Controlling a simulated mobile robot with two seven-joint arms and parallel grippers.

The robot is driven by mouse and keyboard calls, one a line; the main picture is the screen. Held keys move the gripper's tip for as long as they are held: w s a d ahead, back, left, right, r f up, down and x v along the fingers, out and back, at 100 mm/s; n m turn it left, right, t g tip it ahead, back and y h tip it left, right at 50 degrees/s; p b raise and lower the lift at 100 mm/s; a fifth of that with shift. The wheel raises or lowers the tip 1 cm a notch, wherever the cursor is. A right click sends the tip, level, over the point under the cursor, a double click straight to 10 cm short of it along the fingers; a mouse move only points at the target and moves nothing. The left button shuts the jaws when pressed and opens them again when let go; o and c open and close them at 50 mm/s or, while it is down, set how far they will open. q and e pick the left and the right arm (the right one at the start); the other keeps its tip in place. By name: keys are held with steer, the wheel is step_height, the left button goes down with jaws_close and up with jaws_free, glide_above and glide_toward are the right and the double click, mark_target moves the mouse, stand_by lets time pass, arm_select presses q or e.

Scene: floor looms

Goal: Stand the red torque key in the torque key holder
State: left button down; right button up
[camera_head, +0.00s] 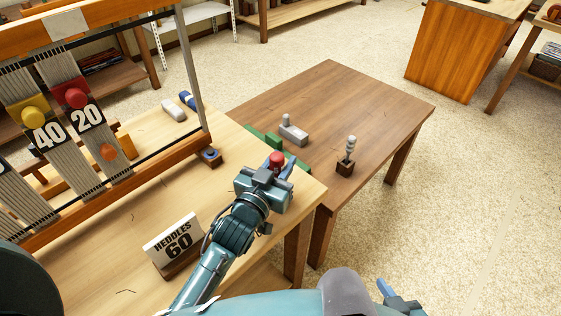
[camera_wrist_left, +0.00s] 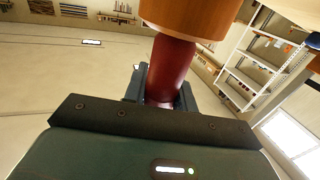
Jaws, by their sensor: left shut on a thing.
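The red torque key (camera_head: 277,158) is between the fingers of my left gripper (camera_head: 279,168), over the right end of the light wooden table. In the left wrist view the red key (camera_wrist_left: 172,70) is gripped, with a wide wooden piece (camera_wrist_left: 190,14) directly beyond it. A small dark block (camera_head: 345,168) on the brown table has a grey knobbed tool (camera_head: 350,149) upright in it. Another small dark block with a blue top (camera_head: 209,156) sits by the loom frame. I cannot tell which block is the torque key holder. My right gripper (camera_head: 393,296) shows partly at the bottom edge.
A green piece (camera_head: 262,137) and a grey block (camera_head: 293,134) lie beyond the gripper. The loom (camera_head: 170,152) fills the left. The brown table (camera_head: 375,110) is mostly clear.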

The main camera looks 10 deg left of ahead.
arm_select(q)
steer(key=c, duration=1.1)
jaws_free()
arm_select(e)
steer(key=shift+a, duration=0.15)
arm_select(q)
steer(key=shift+o, duration=0.2)
steer(key=v, duration=1.3)
arm_select(e)
steer(key=shift+w+r+m, duration=0.1)
steer(key=shift+r+m, duration=0.3)
steer(key=shift+r, duration=0.15)
arm_select(q)
steer(key=shift+s, duration=0.1)
arm_select(e)
steer(key=shift+r, duration=0.1)
